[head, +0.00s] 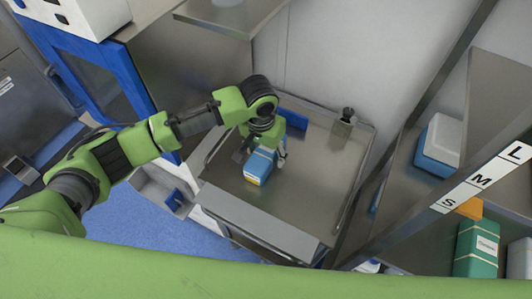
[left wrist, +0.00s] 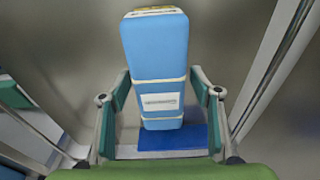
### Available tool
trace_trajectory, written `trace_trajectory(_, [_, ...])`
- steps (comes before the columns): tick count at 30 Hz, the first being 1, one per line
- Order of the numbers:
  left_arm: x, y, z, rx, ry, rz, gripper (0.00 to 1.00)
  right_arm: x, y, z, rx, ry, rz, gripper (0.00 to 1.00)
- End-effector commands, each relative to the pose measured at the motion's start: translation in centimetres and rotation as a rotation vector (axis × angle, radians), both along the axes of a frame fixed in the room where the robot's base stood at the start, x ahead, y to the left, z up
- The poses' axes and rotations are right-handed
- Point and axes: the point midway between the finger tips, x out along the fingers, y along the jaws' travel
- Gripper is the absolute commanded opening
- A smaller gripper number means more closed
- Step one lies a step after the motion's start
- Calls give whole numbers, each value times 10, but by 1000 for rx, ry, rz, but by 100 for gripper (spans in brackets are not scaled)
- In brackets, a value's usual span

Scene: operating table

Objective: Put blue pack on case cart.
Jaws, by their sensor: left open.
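The blue pack (head: 260,165) is a light blue box with pale bands and a white label. It rests on the steel top of the cart (head: 310,190). It also shows in the left wrist view (left wrist: 155,60). My left gripper (head: 264,148) is over the cart at the pack. In the left wrist view, the fingers of my left gripper (left wrist: 159,78) stand open on either side of the pack's lower part in the picture, with narrow gaps. My arm hides part of the pack in the head view. My right gripper is in neither view.
A dark blue flat piece (left wrist: 172,137) shows beside the pack. A small metal container (head: 344,122) stands at the cart's back right. Shelves at right hold a blue-and-white box (head: 438,145) and a green pack (head: 477,248). The cart's right and front areas are clear.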

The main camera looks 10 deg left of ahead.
Motion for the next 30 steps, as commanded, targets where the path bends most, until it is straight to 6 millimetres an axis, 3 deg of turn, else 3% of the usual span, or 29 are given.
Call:
trace_trajectory(12, [-6, 3, 61, -1, -1, 0, 58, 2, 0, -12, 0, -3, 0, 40])
trace_trajectory(30, [-8, 3, 67, 0, 1, 0, 58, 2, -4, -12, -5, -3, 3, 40])
